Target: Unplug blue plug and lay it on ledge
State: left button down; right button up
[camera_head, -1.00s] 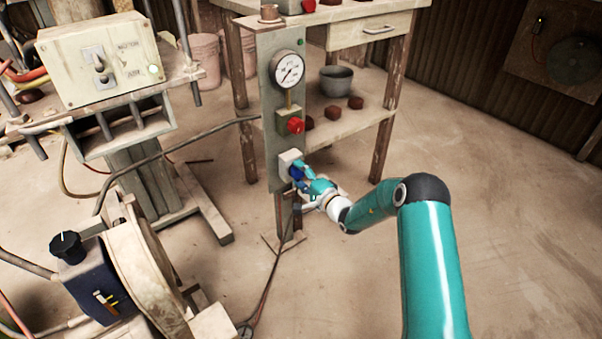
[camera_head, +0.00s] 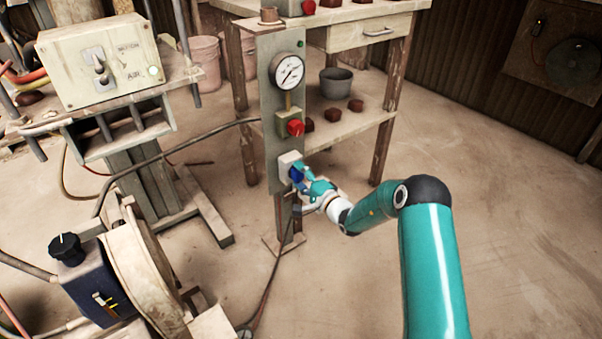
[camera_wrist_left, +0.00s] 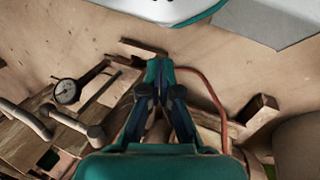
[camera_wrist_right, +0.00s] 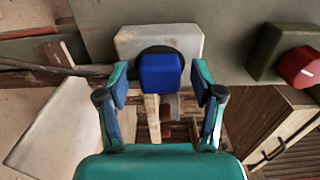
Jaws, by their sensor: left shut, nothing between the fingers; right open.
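The blue plug (camera_wrist_right: 160,72) sits in a pale socket box (camera_wrist_right: 190,40) on a grey upright panel. In the head view, the plug (camera_head: 296,173) is partly covered by my right gripper (camera_head: 304,184), and the socket box (camera_head: 289,159) shows beside it. In the right wrist view, my right gripper (camera_wrist_right: 161,82) is open, with one finger on each side of the plug and a small gap at each side. My left gripper (camera_wrist_left: 159,92) is shut and empty, seen only in the left wrist view. I cannot tell for certain which surface is the ledge.
The panel (camera_head: 270,130) carries a gauge (camera_head: 287,71) and a red knob (camera_head: 296,127) above the socket. Behind it, a wooden table (camera_head: 350,12) holds a grey pot (camera_head: 336,80) on its lower shelf. Machines crowd the left; the floor (camera_head: 520,230) at right is clear.

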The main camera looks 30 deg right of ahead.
aim_at(300, 176)
dwell(0.4)
grip_shut()
dwell(0.4)
jog(key=shift+s, duration=0.1)
jog(key=shift+s+d+p, duration=0.15)
jog(key=shift+s+p, duration=0.1)
jog(key=shift+s, duration=1.2)
jog(key=shift+s+d+p, duration=0.1)
jog(key=shift+s+p, duration=0.15)
jog(key=shift+s, duration=1.2)
